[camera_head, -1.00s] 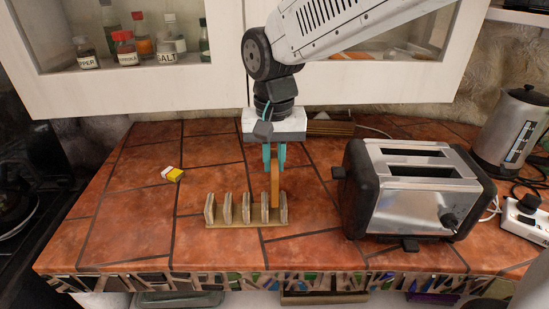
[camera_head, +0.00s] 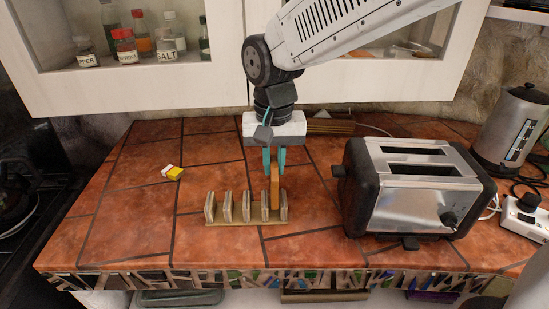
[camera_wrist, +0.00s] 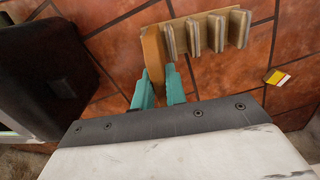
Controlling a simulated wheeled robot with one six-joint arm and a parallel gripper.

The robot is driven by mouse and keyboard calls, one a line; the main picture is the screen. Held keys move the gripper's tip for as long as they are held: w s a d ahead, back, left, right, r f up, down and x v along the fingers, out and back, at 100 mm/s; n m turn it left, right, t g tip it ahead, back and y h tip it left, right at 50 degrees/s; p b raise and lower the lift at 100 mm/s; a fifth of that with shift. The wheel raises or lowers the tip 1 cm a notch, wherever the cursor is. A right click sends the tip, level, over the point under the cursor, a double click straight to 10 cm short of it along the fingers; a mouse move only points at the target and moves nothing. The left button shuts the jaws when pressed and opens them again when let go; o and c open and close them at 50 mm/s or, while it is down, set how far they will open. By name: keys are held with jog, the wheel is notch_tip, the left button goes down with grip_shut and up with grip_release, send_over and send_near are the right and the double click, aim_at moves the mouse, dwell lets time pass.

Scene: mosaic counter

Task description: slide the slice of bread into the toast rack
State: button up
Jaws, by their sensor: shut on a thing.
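The toast rack (camera_head: 247,224) stands on the tiled counter, a wooden base with several upright dividers. It also shows in the wrist view (camera_wrist: 217,32). The brown slice of bread (camera_head: 275,185) is upright, its lower part between the two rightmost dividers in the head view. How deep it sits is hard to tell. In the wrist view the bread (camera_wrist: 154,50) covers the rack's left end. My gripper (camera_head: 274,164) is above the rack's right end, its teal fingers shut on the bread's upper part. The fingers also show in the wrist view (camera_wrist: 159,78).
A silver and black toaster (camera_head: 418,190) stands to the right of the rack. A kettle (camera_head: 512,128) and a socket strip (camera_head: 526,215) are farther right. A small yellow and white box (camera_head: 172,173) lies at the back left.

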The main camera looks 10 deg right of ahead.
jog(key=shift+f, duration=1.45)
jog(key=shift+f, duration=0.25)
jog(key=o, duration=0.5)
jog(key=shift+c, duration=0.2)
jog(key=o, duration=0.5)
jog(key=shift+o, duration=0.2)
notch_tip(320, 180, up, 8)
jog(key=shift+f, duration=0.1)
